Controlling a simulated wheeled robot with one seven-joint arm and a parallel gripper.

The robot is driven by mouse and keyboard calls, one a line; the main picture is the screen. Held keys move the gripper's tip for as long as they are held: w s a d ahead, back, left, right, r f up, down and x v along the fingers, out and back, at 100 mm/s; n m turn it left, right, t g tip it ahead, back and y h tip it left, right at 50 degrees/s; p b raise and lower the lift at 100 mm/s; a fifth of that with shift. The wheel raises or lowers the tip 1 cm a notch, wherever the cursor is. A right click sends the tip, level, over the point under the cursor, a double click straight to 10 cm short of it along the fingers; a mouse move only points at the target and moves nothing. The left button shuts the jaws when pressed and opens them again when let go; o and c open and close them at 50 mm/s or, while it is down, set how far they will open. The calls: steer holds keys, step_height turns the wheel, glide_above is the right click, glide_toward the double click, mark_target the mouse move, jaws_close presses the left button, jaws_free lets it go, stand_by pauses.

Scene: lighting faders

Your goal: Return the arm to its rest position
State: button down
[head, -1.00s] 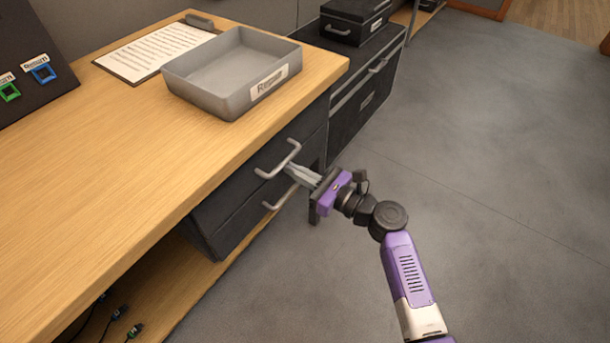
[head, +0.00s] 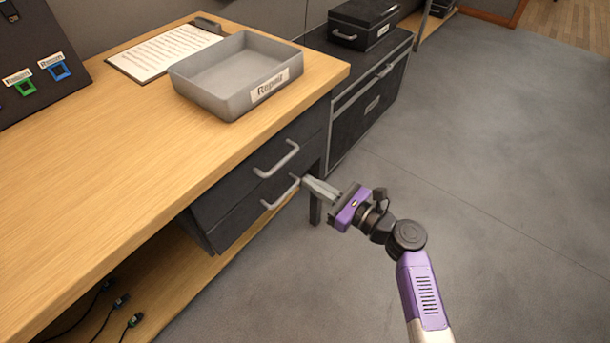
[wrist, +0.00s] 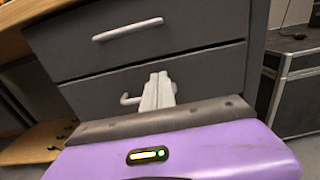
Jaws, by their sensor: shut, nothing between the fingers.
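My gripper (head: 308,183) is at the end of my purple and black arm, in front of the dark drawer unit under the wooden bench. Its pale fingers are shut together with nothing between them. In the wrist view the gripper (wrist: 157,78) points at the drawer fronts and covers part of the lower handle (wrist: 128,98). In the head view the fingertips are close to the right end of the lower handle (head: 282,193); whether they touch I cannot tell. The upper handle (head: 276,158) is clear of the gripper. Both drawers look closed.
The bench top (head: 110,140) carries a grey labelled tray (head: 215,95) and a clipboard (head: 165,50). A black case (head: 358,22) sits on a dark cabinet (head: 350,110) behind. Loose cables (head: 118,302) lie on the lower shelf. The floor (head: 500,150) to the right is open.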

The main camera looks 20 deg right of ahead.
steer(key=p+v, duration=0.1)
steer(key=v, duration=0.6)
steer(key=shift+s+d, duration=0.2)
steer(key=shift+d, duration=0.1)
